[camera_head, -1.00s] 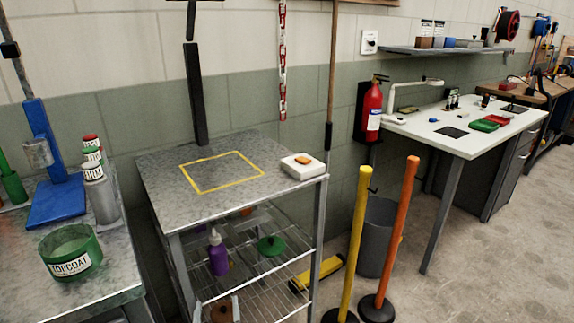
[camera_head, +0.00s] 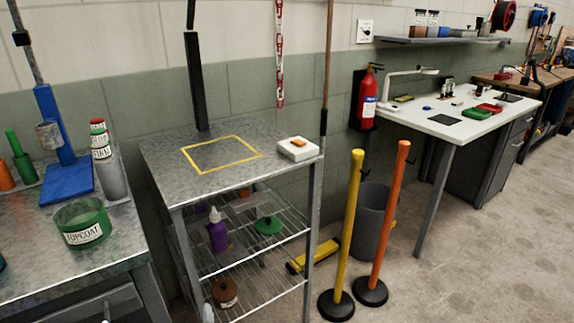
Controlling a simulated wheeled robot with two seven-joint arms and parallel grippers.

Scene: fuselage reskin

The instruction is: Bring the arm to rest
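Neither of my grippers shows in the head view, and no part of either hand is visible. The metal shelf cart (camera_head: 165,160) stands in the middle with a yellow taped square (camera_head: 222,154) on its top. The square is empty. A white box with an orange piece on it (camera_head: 298,148) sits at the cart top's right corner.
A left bench (camera_head: 110,250) holds a green topcoat tub (camera_head: 83,224) and a blue stand (camera_head: 66,183). Yellow (camera_head: 348,230) and orange (camera_head: 388,220) posts stand right of the cart, near a grey bin (camera_head: 372,225) and white table (camera_head: 410,121). Floor at right is clear.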

